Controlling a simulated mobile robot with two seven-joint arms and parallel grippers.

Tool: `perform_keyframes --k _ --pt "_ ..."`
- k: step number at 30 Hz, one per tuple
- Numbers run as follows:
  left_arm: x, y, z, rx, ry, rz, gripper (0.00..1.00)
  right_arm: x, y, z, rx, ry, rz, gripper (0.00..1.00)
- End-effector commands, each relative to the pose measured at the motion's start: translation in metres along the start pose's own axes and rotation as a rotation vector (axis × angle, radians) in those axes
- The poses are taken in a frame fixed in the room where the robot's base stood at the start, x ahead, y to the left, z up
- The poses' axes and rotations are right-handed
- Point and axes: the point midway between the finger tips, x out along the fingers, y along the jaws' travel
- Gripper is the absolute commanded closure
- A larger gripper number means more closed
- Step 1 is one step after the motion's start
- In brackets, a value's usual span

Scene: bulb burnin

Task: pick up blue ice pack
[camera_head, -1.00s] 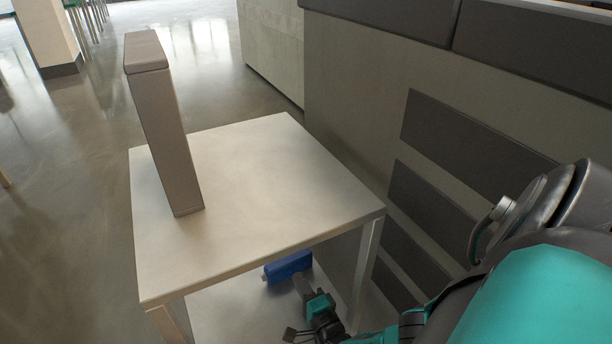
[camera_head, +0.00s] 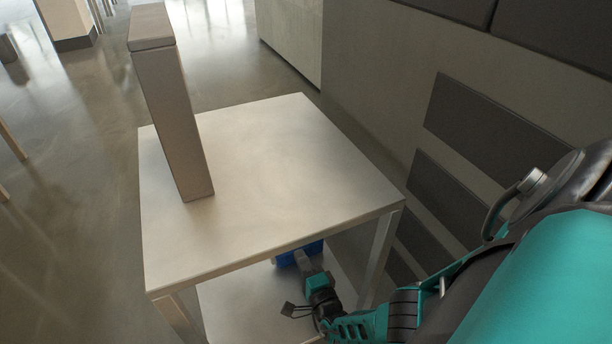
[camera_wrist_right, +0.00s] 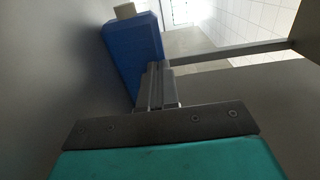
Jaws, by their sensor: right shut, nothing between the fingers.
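The blue ice pack (camera_head: 312,247) is on the lower shelf (camera_head: 235,310) of the small metal table, mostly hidden behind the tabletop edge and my gripper in the head view. In the right wrist view the ice pack (camera_wrist_right: 134,52) shows as a blue block with a pale cap, just beyond and left of the fingers. My right gripper (camera_head: 301,256) reaches in under the tabletop. In the wrist view its fingers (camera_wrist_right: 154,84) are together with nothing between them, close beside the ice pack; I cannot tell whether they touch it. My left gripper is not in view.
The tabletop (camera_head: 270,180) lies above my right gripper, and a table leg (camera_head: 380,250) stands to its right. A tall grey box (camera_head: 172,110) stands on the tabletop's left side. A panelled counter wall (camera_head: 400,110) runs close along the right. Open floor lies to the left.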

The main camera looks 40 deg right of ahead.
Motion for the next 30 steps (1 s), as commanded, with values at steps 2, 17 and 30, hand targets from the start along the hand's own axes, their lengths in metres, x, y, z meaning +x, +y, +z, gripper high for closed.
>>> perform_keyframes --k 2,17,30 --pt "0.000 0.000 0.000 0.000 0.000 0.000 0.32 0.006 0.000 0.009 0.002 -0.003 0.001 1.00" --pt "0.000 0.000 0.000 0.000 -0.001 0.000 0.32 0.023 -0.005 0.019 -0.006 -0.002 -0.009 1.00" --pt "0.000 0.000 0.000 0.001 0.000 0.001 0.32 0.022 -0.005 0.016 -0.006 -0.001 -0.008 1.00"
